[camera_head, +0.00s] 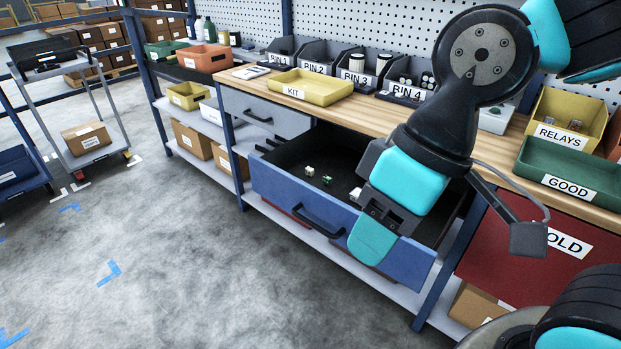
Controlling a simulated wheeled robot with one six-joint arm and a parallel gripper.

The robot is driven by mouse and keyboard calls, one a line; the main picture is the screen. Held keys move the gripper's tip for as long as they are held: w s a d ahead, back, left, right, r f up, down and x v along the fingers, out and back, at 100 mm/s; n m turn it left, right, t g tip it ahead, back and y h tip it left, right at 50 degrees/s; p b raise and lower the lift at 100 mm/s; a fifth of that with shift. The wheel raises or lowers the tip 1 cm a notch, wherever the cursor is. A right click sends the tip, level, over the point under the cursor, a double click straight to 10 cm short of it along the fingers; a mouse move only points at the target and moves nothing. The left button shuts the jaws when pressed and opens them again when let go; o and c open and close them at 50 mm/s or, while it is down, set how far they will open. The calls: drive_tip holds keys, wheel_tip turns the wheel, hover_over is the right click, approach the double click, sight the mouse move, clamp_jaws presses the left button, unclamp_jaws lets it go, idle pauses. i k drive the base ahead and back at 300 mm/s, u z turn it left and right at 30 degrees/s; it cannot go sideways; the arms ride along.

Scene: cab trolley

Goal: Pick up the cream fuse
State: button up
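The open drawer (335,232) has a blue front and a dark inside. A small cream piece (309,170), which looks like the cream fuse, lies on the drawer floor. A small green-and-white piece (327,180) lies just right of it. Another small pale piece (355,193) lies further right, close beside my gripper in the picture and partly hidden. My gripper (374,240) hangs at the right part of the drawer, in front of its blue front panel in this view. One cyan finger shows; the gap between the fingers is hidden, and I cannot tell whether it holds anything.
A closed grey drawer (266,113) sits to the upper left. On the wooden worktop stand a yellow KIT tray (310,87), a row of dark bins (357,76), a yellow RELAYS bin (566,122) and a green GOOD tray (570,170). The floor at left is open.

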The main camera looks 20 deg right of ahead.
sight(309, 172)
drive_tip(key=k, duration=0.55)
drive_tip(key=u, duration=0.65)
drive_tip(key=i, duration=0.5)
drive_tip(key=u, duration=0.7)
drive_tip(key=i, duration=1.4)
drive_tip(key=z, duration=1)
drive_tip(key=i, duration=0.6)
drive_tip(key=z, duration=0.6)
